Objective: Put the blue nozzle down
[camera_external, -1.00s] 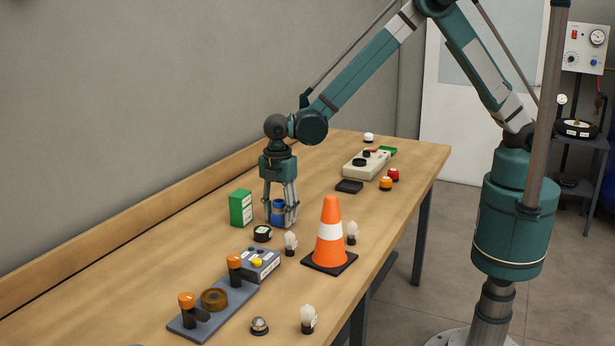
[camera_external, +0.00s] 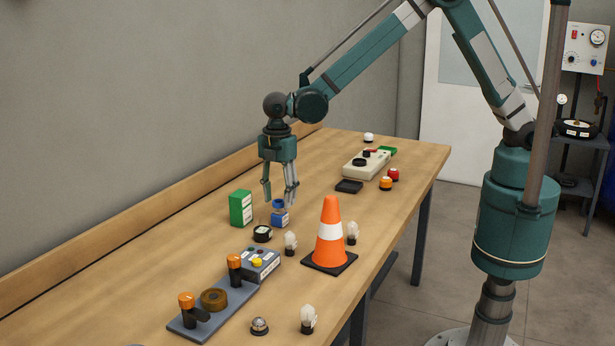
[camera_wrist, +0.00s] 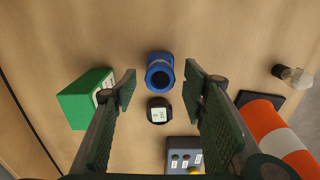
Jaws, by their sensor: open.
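The blue nozzle (camera_external: 280,213) stands upright on the wooden table, beside the green box and just behind a small black round gauge. My gripper (camera_external: 279,194) is open and empty, raised above the nozzle. In the wrist view the nozzle (camera_wrist: 160,72) shows its dark round opening, ahead of and between the spread fingers (camera_wrist: 160,82). No finger appears to touch it.
The green box (camera_external: 241,208) stands left of the nozzle. The black gauge (camera_external: 263,233) is close in front. An orange cone (camera_external: 329,236) and bulbs (camera_external: 290,243) stand to the right. A grey button box (camera_external: 258,262) is nearer the camera. Table behind the nozzle is clear.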

